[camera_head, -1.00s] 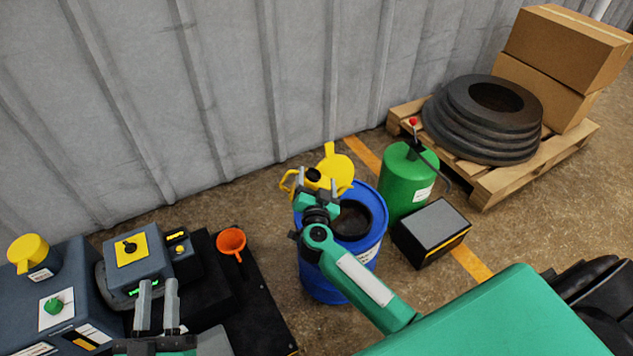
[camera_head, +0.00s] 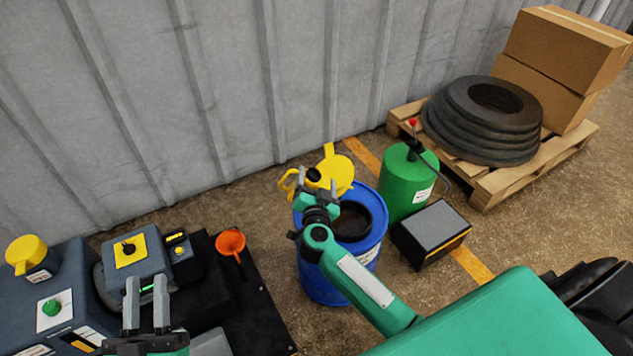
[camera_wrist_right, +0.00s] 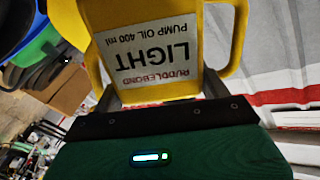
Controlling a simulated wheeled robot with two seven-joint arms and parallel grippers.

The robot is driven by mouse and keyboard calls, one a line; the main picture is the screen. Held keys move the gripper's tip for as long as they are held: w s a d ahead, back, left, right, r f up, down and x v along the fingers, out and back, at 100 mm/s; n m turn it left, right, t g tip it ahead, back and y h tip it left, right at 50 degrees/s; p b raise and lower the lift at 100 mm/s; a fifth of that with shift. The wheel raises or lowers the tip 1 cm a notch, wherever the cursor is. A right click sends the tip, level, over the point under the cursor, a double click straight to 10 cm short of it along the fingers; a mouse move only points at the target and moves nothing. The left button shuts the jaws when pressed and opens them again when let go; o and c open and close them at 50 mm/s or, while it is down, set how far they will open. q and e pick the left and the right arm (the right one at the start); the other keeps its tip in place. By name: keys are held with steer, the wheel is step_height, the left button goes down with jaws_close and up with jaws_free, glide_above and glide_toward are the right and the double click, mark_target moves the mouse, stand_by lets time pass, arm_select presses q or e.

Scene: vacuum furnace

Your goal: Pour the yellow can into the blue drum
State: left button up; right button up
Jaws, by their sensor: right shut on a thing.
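The yellow can (camera_head: 335,174) is above the far rim of the blue drum (camera_head: 325,280). My right gripper (camera_head: 314,190) is shut on it. A yellow handle loop shows on its left and a narrow yellow part points towards the wall. In the right wrist view the can (camera_wrist_right: 210,22) fills the top, with its LIGHT pump oil label upside down. I cannot tell its exact tilt, and no stream of oil shows. The drum has a dark open top, partly hidden by my right arm. My left gripper (camera_head: 146,290) is open and empty at the lower left.
A green canister (camera_head: 402,180) and a dark box (camera_head: 430,234) stand close right of the drum. An orange funnel (camera_head: 230,243) is on the dark bench at left, near a machine (camera_head: 140,260) and another yellow vessel (camera_head: 27,252). A pallet (camera_head: 500,185) holds tyres and cartons. The corrugated wall is behind.

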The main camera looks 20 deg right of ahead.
arm_select(q)
steer(key=shift+s+a+r+t+b, duration=0.1)
steer(key=shift+a+r+t+b, duration=0.1)
steer(key=shift+r+t, duration=0.35)
steer(key=shift+s+a+r+t+b, duration=0.15)
steer(key=shift+a+r+t, duration=0.15)
steer(key=shift+r, duration=0.45)
steer(key=shift+s+a+r+t+b, duration=0.1)
steer(key=shift+a+r+t+b, duration=0.05)
steer(key=shift+r+t, duration=0.4)
arm_select(e)
steer(key=shift+d+r+m, duration=0.1)
steer(key=shift+r+m, duration=0.2)
